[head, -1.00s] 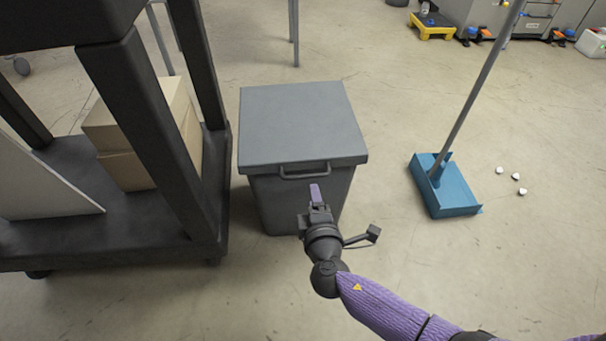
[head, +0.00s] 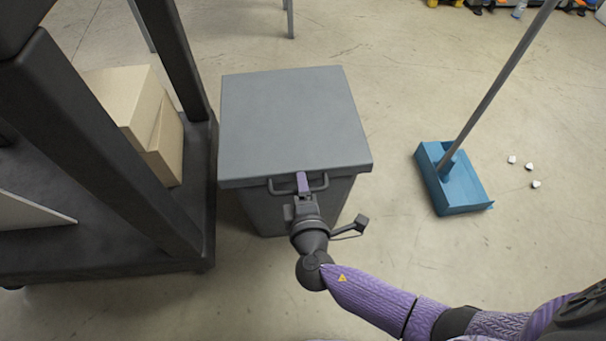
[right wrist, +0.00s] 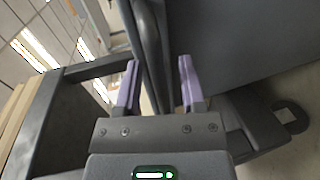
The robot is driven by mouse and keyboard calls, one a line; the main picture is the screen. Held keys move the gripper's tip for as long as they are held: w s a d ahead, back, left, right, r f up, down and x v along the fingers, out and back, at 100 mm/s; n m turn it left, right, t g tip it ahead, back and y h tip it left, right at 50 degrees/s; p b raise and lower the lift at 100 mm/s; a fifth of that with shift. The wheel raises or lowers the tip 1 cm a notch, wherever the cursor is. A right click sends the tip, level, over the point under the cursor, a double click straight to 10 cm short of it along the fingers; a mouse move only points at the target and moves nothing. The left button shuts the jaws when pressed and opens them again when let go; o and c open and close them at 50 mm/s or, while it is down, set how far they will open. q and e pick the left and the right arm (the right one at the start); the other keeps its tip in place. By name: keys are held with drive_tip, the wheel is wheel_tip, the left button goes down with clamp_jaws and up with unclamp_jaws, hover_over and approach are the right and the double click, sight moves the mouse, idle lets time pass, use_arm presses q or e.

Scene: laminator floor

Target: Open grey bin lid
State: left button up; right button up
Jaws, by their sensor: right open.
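The grey bin (head: 268,212) stands on the floor with its flat grey lid (head: 290,120) shut. A dark bar handle (head: 318,183) sits on the lid's front edge. My right gripper (head: 302,178) is at the middle of this handle, its purple fingers overlapping it. In the right wrist view my right gripper (right wrist: 158,64) is open, and the dark handle bar (right wrist: 150,45) runs between its two fingers. I cannot tell whether a finger touches it. The bin's grey front (right wrist: 235,35) fills the right of that view. My left gripper is not in view.
A dark cart (head: 110,250) with cardboard boxes (head: 130,100) stands close to the bin's left. A blue dustpan (head: 462,190) with a tall handle stands to the right, beside several white scraps (head: 528,165). The floor between bin and dustpan is clear.

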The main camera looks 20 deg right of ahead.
drive_tip(key=shift+c, duration=0.3)
clamp_jaws()
idle(1.2)
